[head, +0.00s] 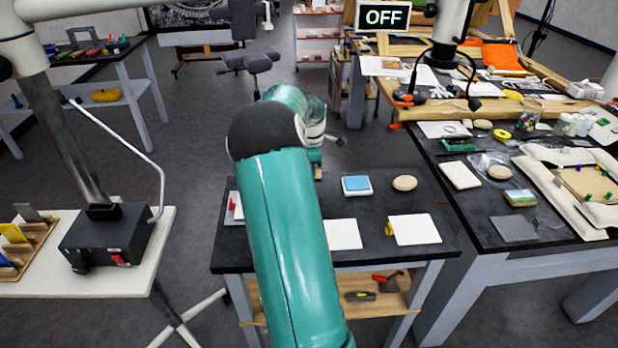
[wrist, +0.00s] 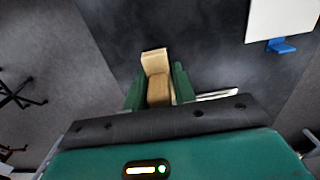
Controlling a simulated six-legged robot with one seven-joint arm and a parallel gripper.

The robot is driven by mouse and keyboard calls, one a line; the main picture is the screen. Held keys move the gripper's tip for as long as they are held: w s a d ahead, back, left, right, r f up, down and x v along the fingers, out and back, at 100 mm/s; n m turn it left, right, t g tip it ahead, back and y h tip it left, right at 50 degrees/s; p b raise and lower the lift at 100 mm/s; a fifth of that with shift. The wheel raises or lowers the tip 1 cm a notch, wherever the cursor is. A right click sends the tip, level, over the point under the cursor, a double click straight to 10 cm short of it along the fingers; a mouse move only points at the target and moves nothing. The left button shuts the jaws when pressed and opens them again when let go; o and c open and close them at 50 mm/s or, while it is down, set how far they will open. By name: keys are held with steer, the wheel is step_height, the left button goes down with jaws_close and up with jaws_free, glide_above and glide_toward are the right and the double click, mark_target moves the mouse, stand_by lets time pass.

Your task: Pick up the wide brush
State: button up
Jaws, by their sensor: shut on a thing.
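My gripper (wrist: 157,88) is shut, with its two green fingers on either side of a tan, wood-coloured piece, which I take to be the wide brush (wrist: 154,62). The piece has a paler far part and a browner near part between the fingers. In the head view my gripper (head: 316,157) is mostly hidden behind my teal arm, above the back edge of the dark small table. A small brown bit of the held piece (head: 318,174) shows below it. I cannot tell whether it touches the table.
The dark table (head: 375,212) holds a blue-topped block (head: 356,186), a round tan disc (head: 404,183) and white squares (head: 413,229). A cluttered dark bench (head: 470,213) stands on the right. A white table with a black box (head: 106,240) is on the left. Open floor lies behind.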

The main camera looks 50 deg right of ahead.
steer(key=s+a+r, duration=0.5)
steer(key=s+r, duration=0.3)
steer(key=s, duration=0.3)
steer(key=shift+s+r, duration=0.2)
steer(key=shift+s, duration=0.15)
